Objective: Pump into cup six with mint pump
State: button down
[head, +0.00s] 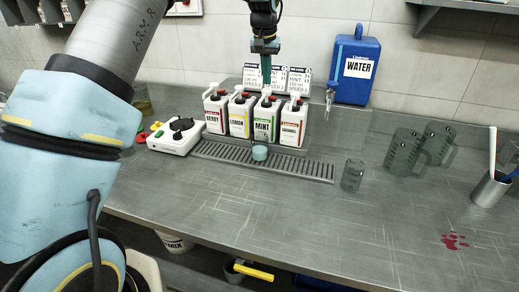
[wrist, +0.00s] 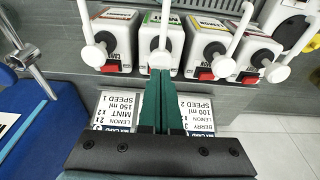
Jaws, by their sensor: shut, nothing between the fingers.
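The mint bottle (head: 264,120) is white with a green-edged label, in a row behind the drip grate. In the wrist view, the mint pump (wrist: 160,58) has a white round head and nozzle. My gripper (head: 267,80) is above it, green fingers together and empty. In the wrist view, the fingertips (wrist: 162,74) overlap the lower edge of the pump head; I cannot tell whether they touch. A small cup (head: 260,152), pale teal, stands on the grate in front of the mint bottle. No number is readable on it.
Berry (head: 216,112), lemon (head: 240,115) and caramel (head: 293,124) bottles flank mint. Recipe cards (head: 299,80) stand behind. A white device (head: 182,136) is left of the grate (head: 310,170). A clear glass (head: 352,174), jugs (head: 402,152) and blue water tank (head: 357,68) are right.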

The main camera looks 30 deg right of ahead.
aim_at(267, 89)
jog(key=shift+f, duration=0.2)
jog(key=shift+f+b, duration=0.9)
jog(key=shift+f, duration=0.75)
jog(key=shift+r, duration=0.2)
jog(key=shift+r+p, duration=1.5)
jog(key=shift+r, duration=0.05)
jog(key=shift+r, duration=0.1)
notch_tip(267, 89, up, 6)
jog(key=p, duration=0.5)
